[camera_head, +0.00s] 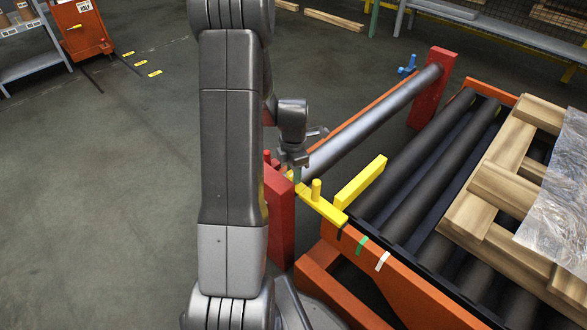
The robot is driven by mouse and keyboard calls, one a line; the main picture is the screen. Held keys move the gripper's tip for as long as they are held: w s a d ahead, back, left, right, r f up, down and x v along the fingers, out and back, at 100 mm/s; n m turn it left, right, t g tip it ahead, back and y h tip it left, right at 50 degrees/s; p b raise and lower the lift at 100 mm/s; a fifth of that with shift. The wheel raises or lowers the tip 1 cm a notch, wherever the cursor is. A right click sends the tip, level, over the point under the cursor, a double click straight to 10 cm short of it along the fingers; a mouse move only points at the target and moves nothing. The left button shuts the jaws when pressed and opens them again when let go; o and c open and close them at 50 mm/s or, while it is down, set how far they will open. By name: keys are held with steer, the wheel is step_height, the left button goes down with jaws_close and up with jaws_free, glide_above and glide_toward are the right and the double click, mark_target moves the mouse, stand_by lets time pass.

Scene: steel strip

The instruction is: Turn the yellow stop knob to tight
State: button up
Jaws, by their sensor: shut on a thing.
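The yellow stop (331,211) is a bar with an upright round peg, at the near end of the silver roller, beside the orange conveyor frame. A longer yellow block (361,181) stands just right of it. My gripper (295,171) points down at the far left end of the yellow bar and is shut on the yellow knob part there. The jaws largely hide the held part, and a small green piece shows at the fingertips. I cannot tell how far the knob is turned. Black, green and white marks (361,245) lie along the orange rail below the bar.
A red post (280,220) stands close to my gripper, partly behind my arm. The silver roller (370,122) runs to another red post (434,88) with a blue knob (407,67). Wooden pallet (505,150) lies on dark rollers at right. Floor at left is clear.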

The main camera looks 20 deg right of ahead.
steer(key=shift+m, duration=0.6)
steer(key=o, duration=0.9)
steer(key=shift+o, duration=0.4)
steer(key=shift+s+f, duration=0.1)
